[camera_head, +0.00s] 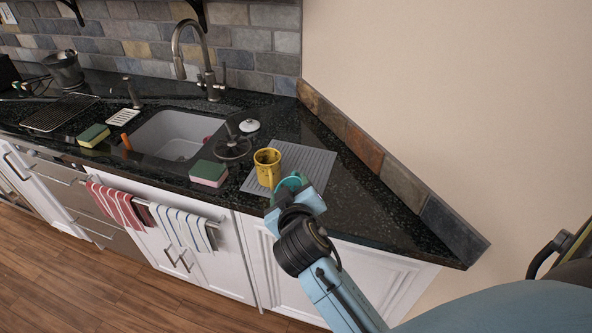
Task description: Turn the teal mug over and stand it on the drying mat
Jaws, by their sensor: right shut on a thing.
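The teal mug (292,182) is in the head view, mostly hidden behind my right gripper (298,197). The right gripper is shut on it, at the front edge of the drying mat (316,165). Only a teal curve of the mug shows, so I cannot tell which way up it is or whether it touches the mat. The grey ribbed drying mat lies on the dark counter right of the sink. A yellow mug (266,163) stands on the mat, just left of and behind the teal mug. My left gripper is not in view.
A pink and green sponge (208,174) lies left of the mat. A dark round item (232,149) and a small white item (249,125) are near the sink (170,137). The mat's right part is bare.

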